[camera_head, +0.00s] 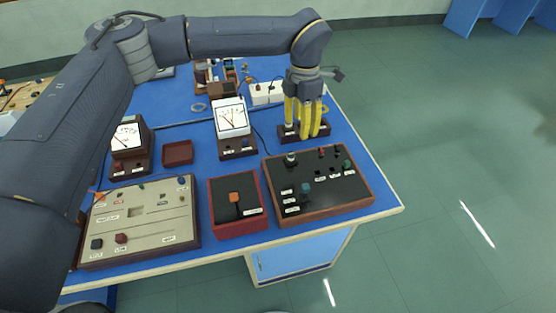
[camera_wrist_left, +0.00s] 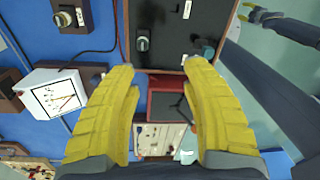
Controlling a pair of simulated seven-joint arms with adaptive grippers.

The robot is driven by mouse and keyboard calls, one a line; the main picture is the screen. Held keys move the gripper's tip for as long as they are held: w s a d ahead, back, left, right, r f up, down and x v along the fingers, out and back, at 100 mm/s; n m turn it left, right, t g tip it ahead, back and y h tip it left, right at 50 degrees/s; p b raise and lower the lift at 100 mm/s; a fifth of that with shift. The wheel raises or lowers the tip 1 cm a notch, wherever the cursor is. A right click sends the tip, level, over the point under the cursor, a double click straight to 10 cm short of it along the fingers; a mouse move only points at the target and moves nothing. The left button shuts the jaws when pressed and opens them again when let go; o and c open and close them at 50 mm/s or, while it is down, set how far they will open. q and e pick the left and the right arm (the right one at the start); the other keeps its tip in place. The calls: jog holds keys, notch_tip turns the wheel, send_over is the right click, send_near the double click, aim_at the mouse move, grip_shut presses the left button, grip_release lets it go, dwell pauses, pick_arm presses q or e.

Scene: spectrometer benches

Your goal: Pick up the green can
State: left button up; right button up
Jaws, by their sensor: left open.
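I see no green can in either view. My left gripper (camera_head: 304,134) hangs with its yellow fingers down over the far right part of the blue bench, just behind the black panel box (camera_head: 318,180). In the left wrist view its two fingers (camera_wrist_left: 162,70) are spread, with nothing between them. Below the gap show the panel box's edge and a red box (camera_wrist_left: 166,103). Another gripper with yellow fingers (camera_wrist_left: 262,15), which seems to be my right one, shows small at the top right of the wrist view; its opening is unclear.
The blue bench holds a beige panel (camera_head: 140,218), a red-sided box with an orange knob (camera_head: 236,222), a white-faced meter (camera_head: 231,117), another meter (camera_head: 128,140), a small brown tray (camera_head: 178,153) and cables. Open green floor (camera_head: 450,150) lies right of the bench.

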aim_at(291, 154)
pick_arm(q)
jog(key=shift+n+t, duration=0.3)
jog(key=shift+t, duration=0.1)
jog(key=f, duration=0.5)
jog(key=w+a+f, duration=0.1)
jog(key=f, duration=0.4)
jog(key=a+f, duration=0.1)
jog(key=f, duration=0.4)
jog(key=shift+w+a+f, duration=0.1)
jog(key=shift+w+f, duration=0.1)
jog(key=shift+w, duration=0.2)
jog(key=shift+c, duration=0.4)
grip_shut()
